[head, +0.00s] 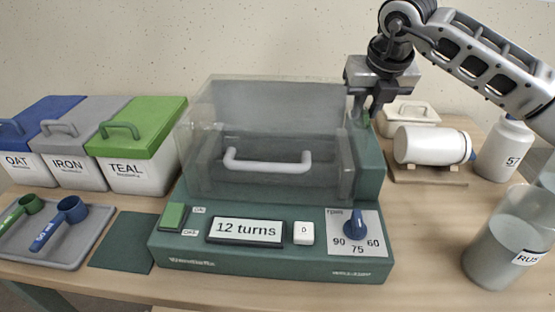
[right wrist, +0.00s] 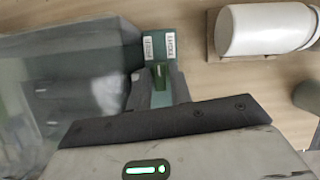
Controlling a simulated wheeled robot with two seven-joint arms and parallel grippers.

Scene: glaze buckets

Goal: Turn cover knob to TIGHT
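The green cover knob (right wrist: 160,74) sits on top of the green post (head: 368,165) at the right side of the machine's clear cover (head: 260,105). Two white labels (right wrist: 158,45) lie beyond it in the right wrist view, too small to read surely. My right gripper (head: 367,108) points down over the post, with one finger on each side of the knob. Whether the fingers press on it cannot be told. The knob's top shows as a small green piece between the fingers in the head view (head: 366,118). My left gripper is not in view.
A white jar (head: 430,145) lies on a wooden cradle right of the post, near a lidded white box (head: 410,108). Jar 57 (head: 505,150) and a clear-topped grey jar (head: 508,245) stand farther right. Lidded buckets (head: 135,155) and a scoop tray (head: 70,245) are left.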

